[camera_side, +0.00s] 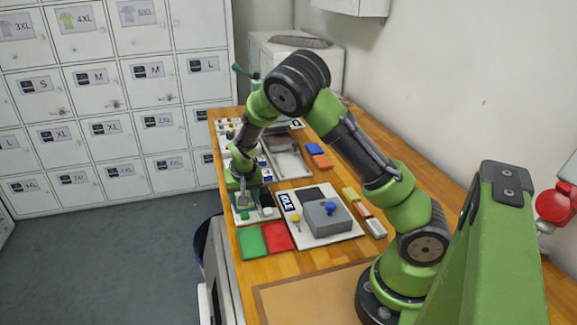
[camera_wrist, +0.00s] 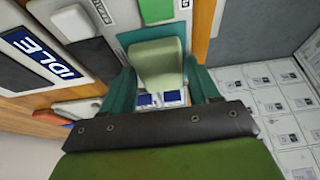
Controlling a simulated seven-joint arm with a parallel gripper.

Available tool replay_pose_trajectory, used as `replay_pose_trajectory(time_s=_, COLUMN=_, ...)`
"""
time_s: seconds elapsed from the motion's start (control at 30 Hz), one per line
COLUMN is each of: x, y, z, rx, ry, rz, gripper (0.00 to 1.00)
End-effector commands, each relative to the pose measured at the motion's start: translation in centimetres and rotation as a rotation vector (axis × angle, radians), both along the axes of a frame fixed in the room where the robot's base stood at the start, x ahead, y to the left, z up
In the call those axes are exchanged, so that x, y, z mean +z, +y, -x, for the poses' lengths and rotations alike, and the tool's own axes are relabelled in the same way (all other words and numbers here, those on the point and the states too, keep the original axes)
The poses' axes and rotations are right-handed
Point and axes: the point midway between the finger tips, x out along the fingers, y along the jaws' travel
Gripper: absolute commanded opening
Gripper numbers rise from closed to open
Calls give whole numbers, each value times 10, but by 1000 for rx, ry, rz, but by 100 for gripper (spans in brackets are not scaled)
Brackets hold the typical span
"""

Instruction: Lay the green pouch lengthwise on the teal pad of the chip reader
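My gripper (camera_side: 242,198) is low over the boards at the left edge of the wooden table. In the wrist view its two dark teal fingers (camera_wrist: 160,75) stand on either side of the pale green pouch (camera_wrist: 160,65) and appear to press its sides. The pouch points away from the gripper, with its far end over or against the teal pad (camera_wrist: 126,38); I cannot tell whether they touch. The pad shows only as a strip around that end. The side view shows the pouch small and partly hidden by the gripper.
A white board with an IDLE sign (camera_side: 287,202) and a grey box with a blue knob (camera_side: 328,217) is right of my gripper. Green (camera_side: 251,243) and red (camera_side: 277,237) flat pieces lie nearer the camera. A grey tray (camera_side: 288,163) and blue and orange blocks lie behind. Lockers stand left.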

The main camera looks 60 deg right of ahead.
Motion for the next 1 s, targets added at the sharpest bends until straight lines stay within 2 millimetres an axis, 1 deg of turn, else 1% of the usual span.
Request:
replay_pose_trajectory(time_s=0.03, x=0, y=0, z=0, rx=0, ry=0, rz=0, gripper=69)
replay_pose_trajectory(time_s=0.1, x=0, y=0, z=0, rx=0, ry=0, rz=0, gripper=78)
replay_pose_trajectory(time_s=0.37, x=1, y=0, z=0, rx=0, ry=-1, rz=1, gripper=78)
replay_pose_trajectory(time_s=0.47, x=7, y=1, z=0, rx=3, ry=-3, rz=1, gripper=78)
replay_pose_trajectory(time_s=0.57, x=20, y=5, z=3, rx=4, ry=-4, rz=0, gripper=78)
replay_pose_trajectory(time_s=0.8, x=68, y=20, z=17, rx=6, ry=-6, rz=-1, gripper=78)
replay_pose_trajectory(time_s=0.9, x=86, y=25, z=23, rx=5, ry=-5, rz=-1, gripper=78)
replay_pose_trajectory(time_s=1.0, x=100, y=29, z=27, rx=5, ry=-4, rz=-1, gripper=78)
